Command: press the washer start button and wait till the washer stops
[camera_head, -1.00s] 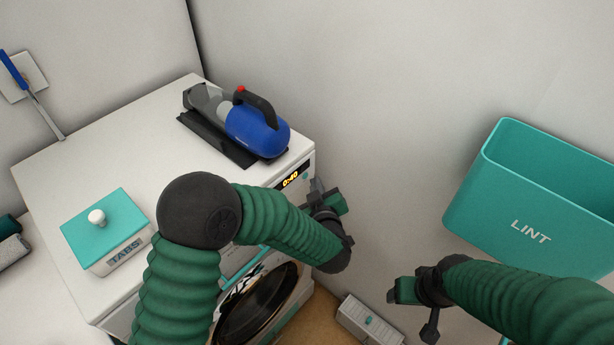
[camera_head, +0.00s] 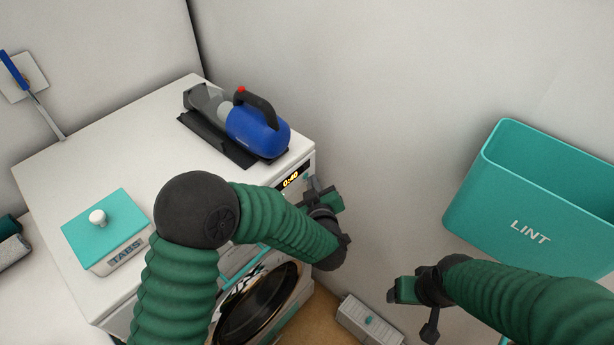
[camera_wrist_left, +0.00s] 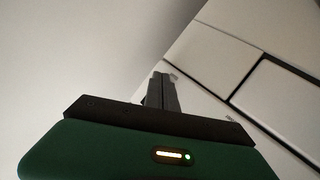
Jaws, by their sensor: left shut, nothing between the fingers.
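The white washer (camera_head: 130,130) stands at the left, with a dark round door (camera_head: 258,305) on its front. Its lit display (camera_head: 291,181) reads 0:40 in yellow near the top right of the front. My left gripper (camera_head: 314,186) is shut and empty at the right end of the front panel, just below the display. In the left wrist view its closed fingers (camera_wrist_left: 163,92) point at the pale panel (camera_wrist_left: 235,60); I cannot tell whether they touch it. The start button is not visible. My right gripper (camera_head: 398,292) is at the lower right, away from the washer; its jaw state is unclear.
A blue handheld vacuum (camera_head: 255,130) and a teal-lidded TABS box (camera_head: 106,235) sit on the washer. A teal LINT bin (camera_head: 530,205) is on the right wall. A grey vent-like box (camera_head: 368,318) is low by the wall. Free space lies between washer and bin.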

